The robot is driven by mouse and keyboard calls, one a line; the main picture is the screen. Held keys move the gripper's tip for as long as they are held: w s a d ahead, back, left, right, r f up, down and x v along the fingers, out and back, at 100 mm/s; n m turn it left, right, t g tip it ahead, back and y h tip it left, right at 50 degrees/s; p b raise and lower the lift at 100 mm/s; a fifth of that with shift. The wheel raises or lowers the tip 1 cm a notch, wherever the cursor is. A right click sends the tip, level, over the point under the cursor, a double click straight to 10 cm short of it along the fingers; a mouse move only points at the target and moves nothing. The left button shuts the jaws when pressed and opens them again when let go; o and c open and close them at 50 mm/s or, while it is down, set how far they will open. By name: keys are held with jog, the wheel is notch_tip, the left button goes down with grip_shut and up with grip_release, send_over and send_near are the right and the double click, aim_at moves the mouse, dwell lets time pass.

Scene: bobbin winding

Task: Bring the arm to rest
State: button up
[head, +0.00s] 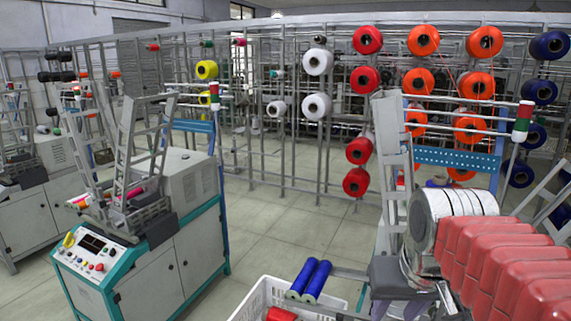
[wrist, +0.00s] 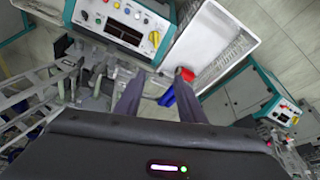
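My gripper (wrist: 160,77) shows in the wrist view with its two dark fingers apart. It is open, and I see nothing held between them. Beyond the fingertips are a white crate (wrist: 243,43) and a red piece (wrist: 187,74) at its near corner. Blue pieces (wrist: 167,97) show behind and between the fingers, partly hidden by the right one. In the head view I cannot make out the gripper's fingers. A large red ribbed part and a silver drum fill the lower right there, and they hide what lies behind.
A winding machine with a control panel (head: 90,252) stands at left. The white crate (head: 259,290) holds a red piece (head: 281,314), with two blue rolls (head: 309,279) at its right edge. A bobbin rack (head: 330,150) spans the back. Floor (head: 290,228) before it is clear.

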jog(key=s+a+f+t, duration=0.1)
jog(key=s+a+f, duration=0.2)
jog(key=s+f, duration=0.3)
jog(key=shift+s+f+n, duration=0.3)
jog(key=shift+s+n, duration=0.1)
jog(key=shift+s, duration=0.35)
